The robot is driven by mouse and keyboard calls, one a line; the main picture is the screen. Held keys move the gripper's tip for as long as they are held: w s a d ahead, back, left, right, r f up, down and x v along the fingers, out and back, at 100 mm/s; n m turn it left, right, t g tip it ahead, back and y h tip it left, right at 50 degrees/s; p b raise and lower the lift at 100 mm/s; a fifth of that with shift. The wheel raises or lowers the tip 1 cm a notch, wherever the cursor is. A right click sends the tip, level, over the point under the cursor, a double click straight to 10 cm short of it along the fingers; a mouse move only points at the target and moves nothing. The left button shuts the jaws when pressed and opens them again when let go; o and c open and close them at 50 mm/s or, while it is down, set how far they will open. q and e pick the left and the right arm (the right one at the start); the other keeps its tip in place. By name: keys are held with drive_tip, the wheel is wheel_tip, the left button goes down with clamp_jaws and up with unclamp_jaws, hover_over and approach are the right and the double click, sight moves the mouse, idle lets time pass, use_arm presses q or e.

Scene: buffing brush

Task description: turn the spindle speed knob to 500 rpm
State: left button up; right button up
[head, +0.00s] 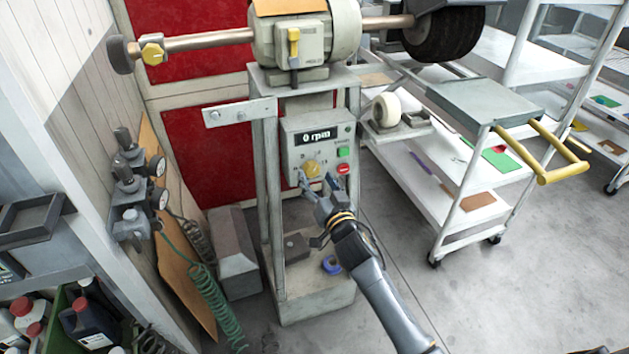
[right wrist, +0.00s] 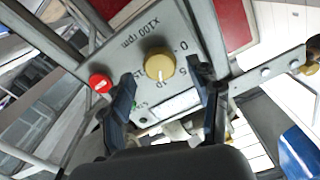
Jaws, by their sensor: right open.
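The yellow spindle speed knob (head: 312,169) sits on the grey control panel (head: 292,150) under a display (head: 316,137) reading "0 rpm". In the right wrist view the knob (right wrist: 159,65) shows upside down beside a scale marked "x100 rpm" with 0, 5, 10 and 15. A pale mark shows on its face; its exact setting is hard to read. My right gripper (head: 318,182) is open just in front of the knob. In the right wrist view its fingers (right wrist: 165,88) stand apart on both sides of the knob, with nothing seen between them touching it. My left gripper is not in view.
A green button (head: 343,152) and a red button (head: 344,168) sit right of the knob; the red one (right wrist: 100,83) is near a finger. A flat bracket (head: 240,112) juts left above the panel. A trolley (head: 440,195) stands right, green coiled hose (head: 216,300) left.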

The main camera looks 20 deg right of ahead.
sight(311, 169)
drive_tip(key=shift+w, duration=1.15)
drive_tip(key=c, duration=1.2)
drive_tip(key=shift+o, duration=0.2)
drive_tip(key=shift+n, duration=0.3)
drive_tip(key=n, duration=0.4)
drive_tip(key=shift+n+p, duration=0.3)
drive_tip(key=shift+p, duration=0.05)
drive_tip(key=n, duration=0.6)
drive_tip(key=shift+p, duration=0.35)
drive_tip(key=shift+n, duration=0.4)
